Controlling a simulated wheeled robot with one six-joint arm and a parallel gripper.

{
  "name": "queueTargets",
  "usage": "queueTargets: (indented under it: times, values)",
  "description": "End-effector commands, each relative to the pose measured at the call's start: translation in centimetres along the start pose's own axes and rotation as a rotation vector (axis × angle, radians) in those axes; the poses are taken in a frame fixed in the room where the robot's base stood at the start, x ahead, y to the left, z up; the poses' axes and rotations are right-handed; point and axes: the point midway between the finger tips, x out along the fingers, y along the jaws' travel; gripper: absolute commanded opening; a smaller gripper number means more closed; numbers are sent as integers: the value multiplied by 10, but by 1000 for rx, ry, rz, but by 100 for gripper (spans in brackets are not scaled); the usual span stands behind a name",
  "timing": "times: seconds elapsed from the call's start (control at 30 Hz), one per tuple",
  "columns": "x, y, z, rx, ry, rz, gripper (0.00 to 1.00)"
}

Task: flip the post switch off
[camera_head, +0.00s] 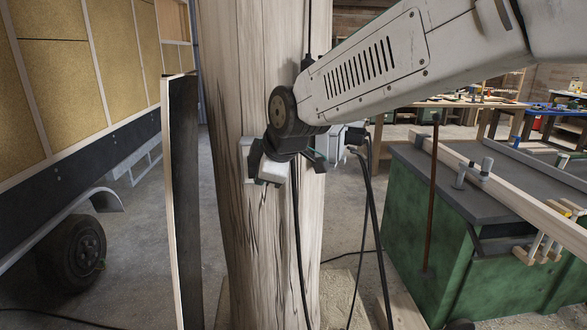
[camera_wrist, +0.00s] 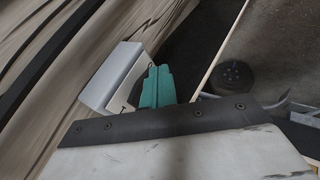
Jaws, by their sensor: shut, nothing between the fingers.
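The wooden post (camera_head: 230,60) stands upright in the middle of the head view, its grain also filling the left of the wrist view (camera_wrist: 40,60). A pale switch box (camera_wrist: 112,75) is fixed to the post; in the head view only its edge (camera_head: 247,146) shows behind my gripper. My gripper (camera_head: 268,172) is at the box, close to the post. In the wrist view its teal fingertips (camera_wrist: 157,86) are together, empty, right beside the box's face. I cannot tell whether they touch it. The switch lever and its position are hidden.
Black cables (camera_head: 366,215) hang beside the post. A green workbench (camera_head: 425,225) with a long wooden beam stands at right. A narrow upright board (camera_head: 183,200) stands left of the post, and a trailer with a tyre (camera_head: 72,250) is farther left. Concrete floor is open between them.

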Motion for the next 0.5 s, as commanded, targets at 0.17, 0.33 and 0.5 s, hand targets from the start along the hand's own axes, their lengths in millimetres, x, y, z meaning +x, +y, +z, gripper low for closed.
queueTargets:
  times: [0.17,0.33,0.5]
  values:
    - [9,-7,-8,-17,13,13,0]
    - [8,-6,-7,-16,12,14,0]
    - [6,-5,-8,-15,12,14,0]
